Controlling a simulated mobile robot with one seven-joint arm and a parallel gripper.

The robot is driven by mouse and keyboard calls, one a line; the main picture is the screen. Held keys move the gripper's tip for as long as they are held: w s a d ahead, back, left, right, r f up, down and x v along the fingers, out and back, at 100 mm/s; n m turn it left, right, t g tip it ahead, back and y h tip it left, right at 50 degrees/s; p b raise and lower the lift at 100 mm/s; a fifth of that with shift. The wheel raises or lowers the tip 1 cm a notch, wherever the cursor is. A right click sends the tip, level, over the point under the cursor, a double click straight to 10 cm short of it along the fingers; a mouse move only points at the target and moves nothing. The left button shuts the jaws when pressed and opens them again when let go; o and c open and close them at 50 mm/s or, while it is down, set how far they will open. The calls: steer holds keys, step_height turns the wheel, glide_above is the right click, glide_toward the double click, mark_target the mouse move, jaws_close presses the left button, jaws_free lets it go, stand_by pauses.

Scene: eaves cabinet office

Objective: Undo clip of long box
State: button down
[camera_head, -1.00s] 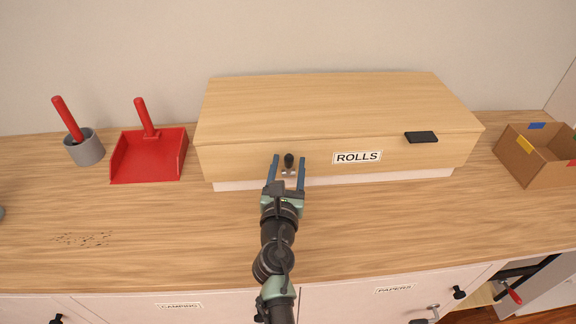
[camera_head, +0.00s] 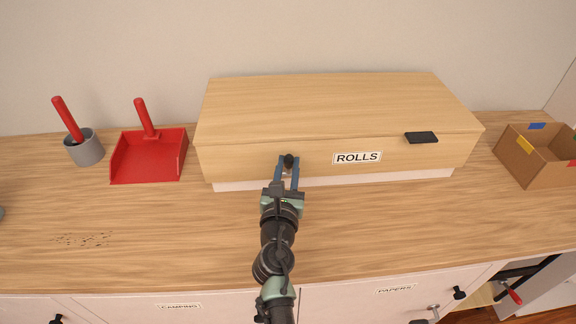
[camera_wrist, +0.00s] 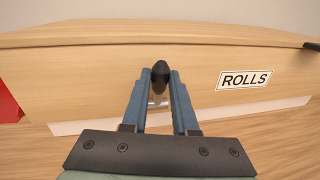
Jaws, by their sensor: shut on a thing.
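The long box (camera_head: 330,103) is a wooden case with a closed lid and a ROLLS label (camera_head: 357,158) on its front. The clip (camera_head: 289,161) is a dark knob on a small metal fitting on the box's front, left of the label. In the wrist view the clip's dark knob (camera_wrist: 160,73) sits between the fingertips. My gripper (camera_head: 288,159) reaches the box front from below, its blue fingers shut on the clip; they also show in the wrist view (camera_wrist: 160,78). The fingers partly hide the metal fitting.
A black flat item (camera_head: 421,137) lies at the lid's front right. A red dustpan (camera_head: 148,160) and a grey cup (camera_head: 86,150) with a red handle stand left. An open cardboard box (camera_head: 540,165) stands right.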

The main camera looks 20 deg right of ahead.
steer(key=shift+f, duration=0.1)
stand_by(0.7)
steer(key=b, duration=0.4)
steer(key=shift+f+t, duration=0.3)
steer(key=shift+f, duration=0.05)
steer(key=shift+s+t+h+b, duration=0.2)
steer(key=shift+t+h+b, duration=0.1)
steer(key=shift+b, duration=0.85)
steer(key=t+b, duration=0.1)
steer(key=b, duration=0.6)
steer(key=s+f+m+t+h+b, duration=0.1)
steer(key=b, duration=0.6)
steer(key=shift+a+h+b, duration=0.25)
steer(key=shift+h+b, duration=0.05)
steer(key=shift+b, duration=0.05)
steer(key=shift+s+r+t+b, duration=0.15)
steer(key=shift+t+b, duration=0.25)
steer(key=shift+b, duration=0.45)
steer(key=shift+r, duration=0.1)
steer(key=c, duration=0.7)
jaws_free()
